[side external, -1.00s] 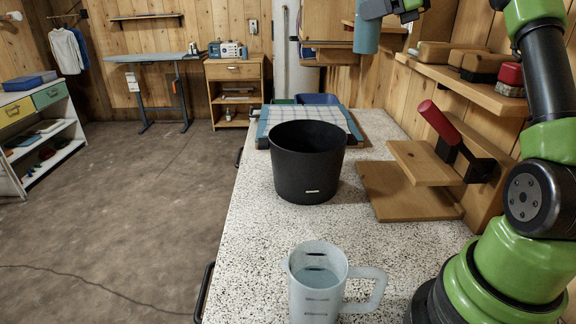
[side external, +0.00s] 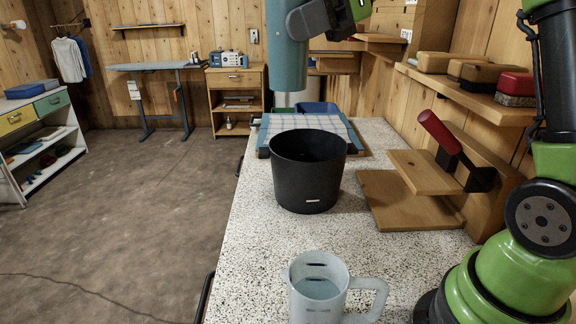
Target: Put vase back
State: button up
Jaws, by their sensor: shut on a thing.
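The vase (side external: 286,65) is a tall teal-blue cylinder, held upright in the air at the top centre of the side external view. Its top is cut off by the picture's edge. My gripper (side external: 308,20) is shut on the vase from its right side, high on its body. In the picture the vase's lower end overlaps the space just above and behind the black pot (side external: 306,185); its exact distance from the counter cannot be told.
A translucent measuring jug (side external: 318,290) stands on the speckled counter (side external: 250,255) in front. A checked cloth (side external: 338,135) lies behind the pot.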

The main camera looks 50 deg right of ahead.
notch_tip(320, 180, down, 33)
jog(key=shift+f, duration=0.1)
dwell(0.4)
jog(key=shift+f, duration=0.1)
jog(key=o, duration=1.1)
